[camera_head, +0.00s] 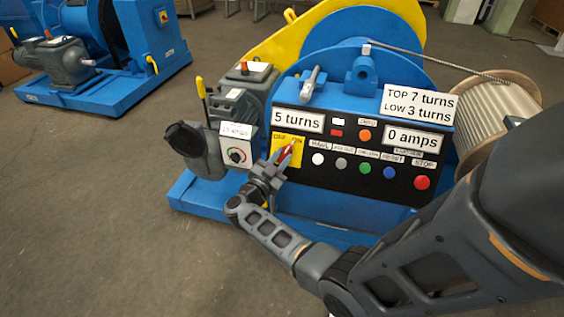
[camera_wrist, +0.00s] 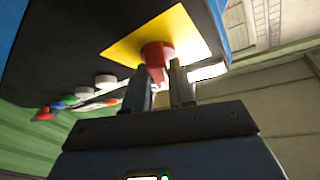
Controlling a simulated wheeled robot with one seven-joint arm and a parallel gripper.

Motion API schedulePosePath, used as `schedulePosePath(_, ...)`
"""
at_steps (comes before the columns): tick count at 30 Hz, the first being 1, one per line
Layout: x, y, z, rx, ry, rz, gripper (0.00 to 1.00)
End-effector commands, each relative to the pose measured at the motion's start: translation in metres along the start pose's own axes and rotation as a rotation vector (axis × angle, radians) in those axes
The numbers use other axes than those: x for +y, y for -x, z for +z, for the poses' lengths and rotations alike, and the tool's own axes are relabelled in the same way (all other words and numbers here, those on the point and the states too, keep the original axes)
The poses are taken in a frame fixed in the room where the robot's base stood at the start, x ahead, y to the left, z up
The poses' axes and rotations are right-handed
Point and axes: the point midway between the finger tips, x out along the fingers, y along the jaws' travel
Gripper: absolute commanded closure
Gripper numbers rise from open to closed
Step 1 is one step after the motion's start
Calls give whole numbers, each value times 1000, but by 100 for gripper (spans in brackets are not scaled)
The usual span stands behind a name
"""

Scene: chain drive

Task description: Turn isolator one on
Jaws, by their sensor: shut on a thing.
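The isolator is a red rotary handle (camera_head: 286,154) on a yellow plate (camera_head: 278,146) at the left end of the black control panel. My gripper (camera_head: 277,165) reaches it from the lower left, and its fingers partly cover the handle in the head view. In the wrist view the red handle (camera_wrist: 157,60) stands out from the yellow plate (camera_wrist: 185,38), and its end lies between the two fingers of my gripper (camera_wrist: 160,88). The fingers are shut on the handle. The small lettering on the plate is too blurred to read surely.
A grey dial box (camera_head: 237,154) and a yellow-tipped lever (camera_head: 200,88) stand at left. A rope drum (camera_head: 490,108) is at right.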

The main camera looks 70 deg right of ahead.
Motion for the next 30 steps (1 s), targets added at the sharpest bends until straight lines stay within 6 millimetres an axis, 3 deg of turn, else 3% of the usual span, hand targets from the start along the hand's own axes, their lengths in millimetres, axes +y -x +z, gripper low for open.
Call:
schedulePosePath(13,-4,0,-1,0,-237,165,100)
schedulePosePath(30,-4,-1,-2,1,-294,207,100)
